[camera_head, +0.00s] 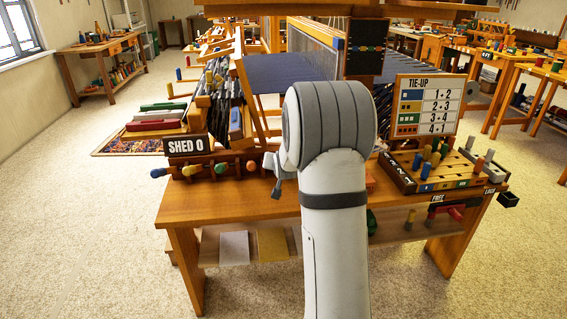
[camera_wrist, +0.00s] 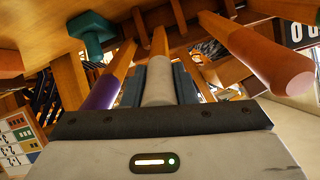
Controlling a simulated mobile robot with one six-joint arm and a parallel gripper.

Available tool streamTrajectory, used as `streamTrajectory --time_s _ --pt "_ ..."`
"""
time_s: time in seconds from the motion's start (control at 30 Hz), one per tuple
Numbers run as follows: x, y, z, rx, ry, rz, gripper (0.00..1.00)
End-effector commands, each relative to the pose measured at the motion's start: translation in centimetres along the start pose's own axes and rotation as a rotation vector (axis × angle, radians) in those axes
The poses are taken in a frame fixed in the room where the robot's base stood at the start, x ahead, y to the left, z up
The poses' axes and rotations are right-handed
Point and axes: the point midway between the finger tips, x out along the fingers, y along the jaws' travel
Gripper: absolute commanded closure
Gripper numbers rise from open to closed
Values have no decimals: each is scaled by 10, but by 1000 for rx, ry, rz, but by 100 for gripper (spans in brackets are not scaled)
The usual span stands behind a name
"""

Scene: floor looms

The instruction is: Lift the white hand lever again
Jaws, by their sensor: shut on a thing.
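The white hand lever (camera_wrist: 158,80) is a pale rounded grip on a wooden shaft, in the middle of the wrist view. My gripper (camera_wrist: 158,88) is shut on it, with a dark finger on each side of the grip. A purple-ended lever (camera_wrist: 104,90) is beside it on the left, and a salmon-red-ended lever (camera_wrist: 270,60) is on the right. In the head view my gripper (camera_head: 277,172) shows partly at the loom's front edge, left of my forearm. The white lever cannot be made out there; my arm covers part of that row.
Other levers with coloured ends, such as a blue one (camera_head: 158,172) and a yellow one (camera_head: 190,170), stick out below the "SHED 0" sign (camera_head: 186,145). A pegboard (camera_head: 440,165) and the tie-up chart (camera_head: 427,105) stand on the right. A green knob (camera_wrist: 91,30) is close by.

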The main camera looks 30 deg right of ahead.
Motion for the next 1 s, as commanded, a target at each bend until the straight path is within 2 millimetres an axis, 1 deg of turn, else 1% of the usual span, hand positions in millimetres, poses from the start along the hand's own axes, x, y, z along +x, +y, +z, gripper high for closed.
streamTrajectory --time_s 0.03,0.07,0.3,0.33,0.53,0.67,0.77,0.9,1.0 --pt "-1 0 -3 0 5 0 100" --pt "-1 0 -3 0 6 0 74" --pt "-1 1 -2 0 4 1 54" --pt "-1 1 -2 0 4 1 53" --pt "-1 1 -2 0 3 1 53" --pt "-8 1 -3 0 4 1 53" --pt "-22 1 -3 0 5 1 53" --pt "-47 1 -3 1 6 1 53" --pt "-62 2 -2 1 5 1 53"
